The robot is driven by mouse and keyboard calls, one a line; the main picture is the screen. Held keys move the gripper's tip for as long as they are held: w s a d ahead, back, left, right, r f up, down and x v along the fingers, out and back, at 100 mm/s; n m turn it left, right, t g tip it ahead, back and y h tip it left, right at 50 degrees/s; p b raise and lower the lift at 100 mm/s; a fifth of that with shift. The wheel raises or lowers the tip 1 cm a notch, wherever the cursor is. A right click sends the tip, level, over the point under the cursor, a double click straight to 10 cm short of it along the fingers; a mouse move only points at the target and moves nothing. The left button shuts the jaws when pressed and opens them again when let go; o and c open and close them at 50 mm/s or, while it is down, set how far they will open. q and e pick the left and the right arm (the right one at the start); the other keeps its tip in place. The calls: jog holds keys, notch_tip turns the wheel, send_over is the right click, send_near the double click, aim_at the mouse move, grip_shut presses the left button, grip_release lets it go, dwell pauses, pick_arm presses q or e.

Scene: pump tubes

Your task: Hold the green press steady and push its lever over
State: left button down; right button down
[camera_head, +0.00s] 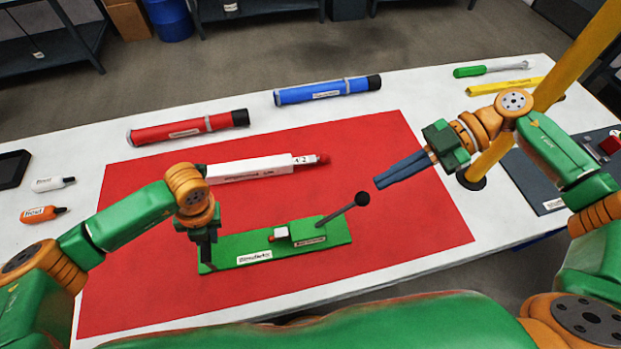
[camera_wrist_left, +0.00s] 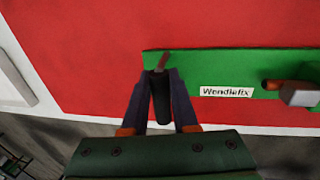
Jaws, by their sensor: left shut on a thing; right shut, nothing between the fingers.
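The green press (camera_head: 335,233) lies on the red mat (camera_head: 400,140), its long base running left to right. Its lever (camera_head: 340,211) leans up to the right and ends in a black ball knob (camera_head: 362,198). My left gripper (camera_head: 206,258) is shut on a dark handle (camera_wrist_left: 161,100) at the left end of the press base, which shows clearly in the left wrist view. My right gripper (camera_head: 378,183) is shut and empty, its blue fingers just right of and above the knob. A small gap seems to show between them.
A white box-shaped tube (camera_head: 250,170) lies behind the press. A red tube (camera_head: 187,128) and a blue tube (camera_head: 327,90) lie at the back. A yellow post (camera_head: 560,65) stands at the right. Red mat is clear in front of the press.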

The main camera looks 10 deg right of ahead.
jog(key=shift+v, duration=1.85)
pick_arm(q)
jog(key=shift+d, duration=0.1)
pick_arm(e)
jog(key=shift+f, duration=0.1)
pick_arm(q)
jog(key=c, duration=0.6)
grip_release()
